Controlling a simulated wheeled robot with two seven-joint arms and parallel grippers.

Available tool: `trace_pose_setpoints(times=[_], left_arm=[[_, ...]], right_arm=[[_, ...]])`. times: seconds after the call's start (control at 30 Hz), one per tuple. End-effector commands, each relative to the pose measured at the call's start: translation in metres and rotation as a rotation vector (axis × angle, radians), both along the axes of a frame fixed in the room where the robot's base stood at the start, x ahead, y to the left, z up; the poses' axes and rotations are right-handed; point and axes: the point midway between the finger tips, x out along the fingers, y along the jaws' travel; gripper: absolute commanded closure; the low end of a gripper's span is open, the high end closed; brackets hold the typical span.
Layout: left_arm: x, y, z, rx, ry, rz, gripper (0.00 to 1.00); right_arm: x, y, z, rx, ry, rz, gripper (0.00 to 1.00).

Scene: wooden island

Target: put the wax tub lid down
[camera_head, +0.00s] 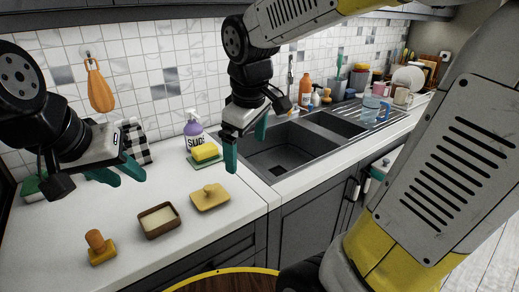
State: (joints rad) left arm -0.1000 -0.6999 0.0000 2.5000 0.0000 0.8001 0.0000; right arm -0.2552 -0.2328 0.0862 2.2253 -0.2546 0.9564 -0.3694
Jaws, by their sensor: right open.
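The wax tub (144,219) is a brown, square-cornered open container with cream wax inside, on the white counter. Its lid (214,201), a yellow slab with a small knob on top, lies flat on the counter to the right of the tub, apart from it. My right gripper (246,155) is open and empty, with teal fingers pointing down, above and behind the lid near the sink's left edge. My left gripper (130,180) is open and empty above the counter, behind and left of the tub.
A wooden-handled yellow block (102,255) stands at the front left. A yellow sponge (206,152) on a green pad and a purple soap bottle (194,129) stand behind the lid. The sink (290,155) lies to the right.

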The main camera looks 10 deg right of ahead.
Motion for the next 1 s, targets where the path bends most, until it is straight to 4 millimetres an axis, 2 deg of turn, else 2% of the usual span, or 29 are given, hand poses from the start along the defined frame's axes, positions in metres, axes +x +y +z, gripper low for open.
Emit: trace_pose_setpoints(times=[0.03,0.1,0.2,0.33,0.5,1.0], left_arm=[[0.000,0.000,0.000,0.000,0.000,0.000,0.64],[0.000,0.000,0.000,0.000,0.000,0.000,0.64],[0.000,0.000,0.000,0.000,0.000,0.000,0.64],[0.000,0.000,0.000,0.000,0.000,0.000,0.64],[0.000,0.000,0.000,0.000,0.000,0.000,0.64],[0.000,0.000,0.000,0.000,0.000,0.000,0.64]], right_arm=[[-0.015,-0.012,0.006,0.068,-0.037,-0.111,0.00],[-0.033,-0.023,0.011,0.165,-0.077,-0.259,0.00],[-0.054,-0.033,0.015,0.293,-0.126,-0.440,0.00],[-0.071,-0.040,0.017,0.414,-0.166,-0.599,0.00],[-0.079,-0.042,0.017,0.478,-0.184,-0.677,0.00],[-0.079,-0.042,0.017,0.479,-0.185,-0.677,0.00]])
